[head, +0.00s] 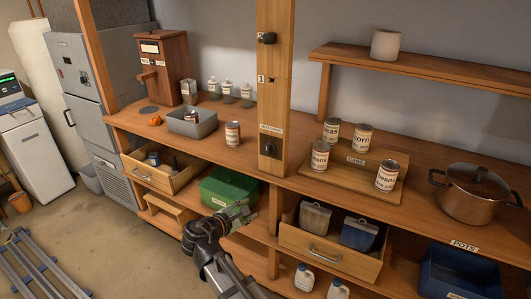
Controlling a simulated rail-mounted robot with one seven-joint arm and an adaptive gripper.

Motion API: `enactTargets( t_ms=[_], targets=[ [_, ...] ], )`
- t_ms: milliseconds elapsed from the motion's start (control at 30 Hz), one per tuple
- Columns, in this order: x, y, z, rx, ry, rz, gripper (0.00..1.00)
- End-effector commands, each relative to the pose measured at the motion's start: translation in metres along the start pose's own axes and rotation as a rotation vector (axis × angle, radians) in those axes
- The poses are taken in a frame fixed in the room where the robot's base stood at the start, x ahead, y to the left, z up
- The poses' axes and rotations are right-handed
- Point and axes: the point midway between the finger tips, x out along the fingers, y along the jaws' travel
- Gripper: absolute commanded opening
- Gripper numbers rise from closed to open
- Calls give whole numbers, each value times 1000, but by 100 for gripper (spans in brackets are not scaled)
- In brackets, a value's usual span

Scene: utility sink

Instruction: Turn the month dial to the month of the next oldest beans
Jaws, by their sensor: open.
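A wooden post (272,100) stands at the counter's middle. It bears a dark dial (269,149) under a small label, and a black knob (267,38) higher up. The label is too small to read, so I cannot tell surely which is the month dial. Cans labelled beans (331,131), (320,157), (387,176) and a corn can (362,138) stand on the wooden CANS tray (346,191). Their dates are unreadable. Another can (232,134) stands left of the post. My gripper (246,214) is open and empty, below the counter near the green box, apart from the dial.
A grey bin (193,126) holds a can. A green box (229,188) sits on the lower shelf. Open drawers (163,180), (328,255) jut out below the counter. A lidded pot (473,193) stands right. An upper shelf (420,67) holds a white cylinder.

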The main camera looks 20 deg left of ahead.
Motion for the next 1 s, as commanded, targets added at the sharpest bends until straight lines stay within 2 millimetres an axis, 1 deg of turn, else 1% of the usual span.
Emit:
enactTargets(
  t_ms=[33,100,200,300,400,567,667,767,1000],
  targets=[
    [-14,38,17,-91,-47,74,42],
    [-19,63,34,-234,-130,138,42],
    [-22,82,47,-428,-229,186,42],
    [-26,92,55,-578,-296,206,42],
    [-27,94,56,-668,-316,206,42],
    [-21,96,57,-714,-319,197,42],
    [-13,99,59,-714,-318,196,42],
    [2,103,62,-713,-318,194,42],
    [45,118,73,-712,-318,194,42]
  ],
)
